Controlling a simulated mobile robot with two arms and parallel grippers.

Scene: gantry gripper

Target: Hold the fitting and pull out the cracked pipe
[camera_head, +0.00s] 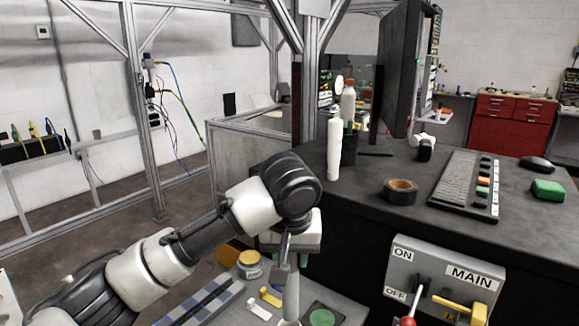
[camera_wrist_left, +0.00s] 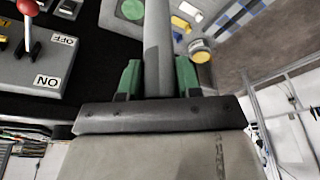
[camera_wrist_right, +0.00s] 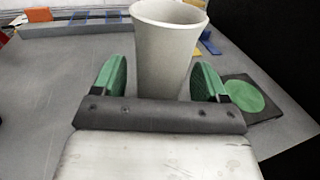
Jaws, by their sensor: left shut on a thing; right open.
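A grey pipe (camera_head: 291,297) hangs down from my left gripper (camera_head: 287,256) in the head view, near the bottom edge. In the left wrist view the pipe (camera_wrist_left: 158,45) runs between the green pads of my left gripper (camera_wrist_left: 158,75), which is shut on it. In the right wrist view a pale, tapered fitting (camera_wrist_right: 168,50), like a cup with an open mouth, stands between the green pads of my right gripper (camera_wrist_right: 165,80). That gripper is open around it. No pipe shows in the fitting's mouth in this view. Any crack is too small to tell.
A grey switch box (camera_head: 440,280) marked MAIN, with levers, stands at the lower right. A green disc on a dark square (camera_head: 322,317), a yellow-lidded jar (camera_head: 250,264) and small yellow and white parts lie on the low bench. The dark worktop (camera_head: 480,225) behind holds a keyboard and tape.

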